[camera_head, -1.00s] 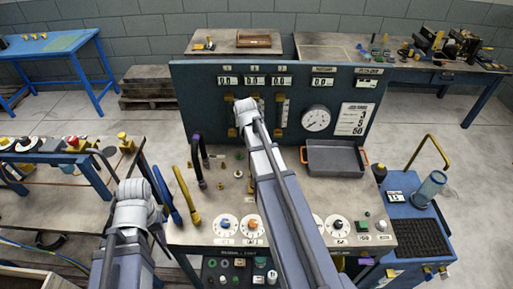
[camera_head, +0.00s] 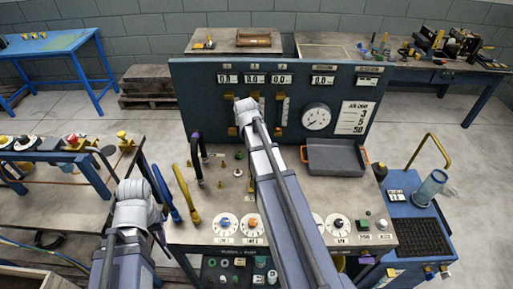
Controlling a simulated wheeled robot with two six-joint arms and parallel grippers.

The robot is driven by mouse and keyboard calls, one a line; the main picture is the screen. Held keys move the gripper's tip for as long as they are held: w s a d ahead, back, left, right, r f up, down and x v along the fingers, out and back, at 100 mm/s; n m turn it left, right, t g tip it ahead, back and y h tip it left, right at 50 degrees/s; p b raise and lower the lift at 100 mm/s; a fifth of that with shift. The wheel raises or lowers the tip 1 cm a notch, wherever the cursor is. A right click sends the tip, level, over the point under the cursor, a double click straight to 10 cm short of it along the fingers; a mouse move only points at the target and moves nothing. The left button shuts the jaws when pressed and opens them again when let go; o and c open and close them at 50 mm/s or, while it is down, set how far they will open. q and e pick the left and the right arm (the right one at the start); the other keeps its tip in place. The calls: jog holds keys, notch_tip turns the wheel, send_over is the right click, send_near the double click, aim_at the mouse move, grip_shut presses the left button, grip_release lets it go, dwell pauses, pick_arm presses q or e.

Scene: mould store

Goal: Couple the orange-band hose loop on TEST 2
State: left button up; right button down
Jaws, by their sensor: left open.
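A black hose loop with a purple band (camera_head: 198,162) stands on the left part of the test bench (camera_head: 226,200). A yellow hose (camera_head: 186,196) and a blue hose (camera_head: 165,193) hang at the bench's left edge. I cannot make out an orange band on any hose. My left gripper (camera_head: 134,206), at the end of the left arm, is open and left of the hoses, apart from them; its fingers are hard to tell apart. My right arm (camera_head: 285,200) reaches across the bench towards the panel and hides part of it; its gripper does not show.
The blue panel (camera_head: 343,88) with displays and a round gauge (camera_head: 316,118) rises behind the bench. A grey tray (camera_head: 336,157) sits at right. Dials (camera_head: 337,223) line the front edge. A blue cart (camera_head: 414,215) stands right, another table (camera_head: 62,166) left.

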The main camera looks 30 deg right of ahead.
jog(key=shift+f, duration=0.1)
dwell(0.6)
jog(key=c, duration=0.5)
grip_release()
jog(key=shift+c, duration=0.2)
jog(key=p+v, duration=0.7)
jog(key=v, duration=0.1)
jog(key=shift+f, duration=0.1)
